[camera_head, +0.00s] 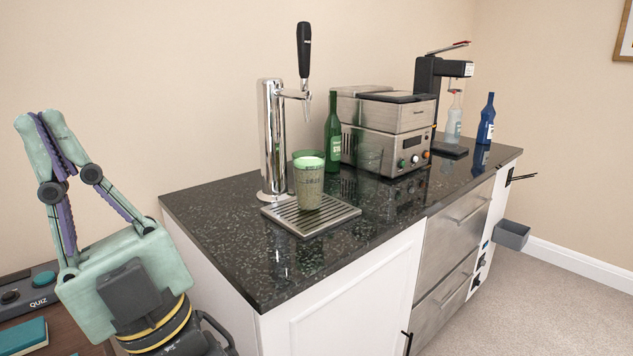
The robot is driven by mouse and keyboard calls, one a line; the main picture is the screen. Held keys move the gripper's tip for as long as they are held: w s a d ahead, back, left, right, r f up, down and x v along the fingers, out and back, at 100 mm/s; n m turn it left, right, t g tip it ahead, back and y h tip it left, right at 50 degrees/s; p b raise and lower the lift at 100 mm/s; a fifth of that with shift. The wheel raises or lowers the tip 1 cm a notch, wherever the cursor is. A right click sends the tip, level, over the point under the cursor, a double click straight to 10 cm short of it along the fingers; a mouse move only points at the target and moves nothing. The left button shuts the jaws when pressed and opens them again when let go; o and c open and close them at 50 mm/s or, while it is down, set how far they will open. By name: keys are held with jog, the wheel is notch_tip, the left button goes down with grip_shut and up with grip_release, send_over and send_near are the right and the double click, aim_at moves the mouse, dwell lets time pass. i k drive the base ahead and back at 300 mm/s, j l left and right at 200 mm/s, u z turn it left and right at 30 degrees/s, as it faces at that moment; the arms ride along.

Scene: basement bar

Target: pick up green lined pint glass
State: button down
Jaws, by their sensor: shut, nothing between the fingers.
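A pint glass (309,187) with a pale green band at its rim and dark markings on its side stands upright on the metal drip tray (342,213). A darker green rim (304,154) shows just behind its top; I cannot tell whether it belongs to a second glass. My gripper (40,116) is at the far left, pointing up, with its fingers shut and empty. It is well apart from the glass, left of the counter.
A chrome beer tap (271,140) with a black handle stands close behind the glass. A green bottle (333,135), a steel appliance (390,130), a black bottle-holding device (428,85) and a blue bottle (486,120) stand farther right. The dark counter (270,270) is clear in front.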

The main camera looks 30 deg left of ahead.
aim_at(309, 165)
jog(key=u, duration=0.2)
jog(key=i+l+u, duration=0.25)
jog(key=u, duration=0.2)
jog(key=i+l+u, duration=0.2)
jog(key=l+u, duration=0.25)
jog(key=i+l, duration=0.15)
jog(key=l, duration=0.25)
jog(key=i+l+u, duration=0.1)
jog(key=l, duration=0.3)
jog(key=i+l+u, duration=0.1)
jog(key=l, duration=0.35)
jog(key=i+l, duration=0.7)
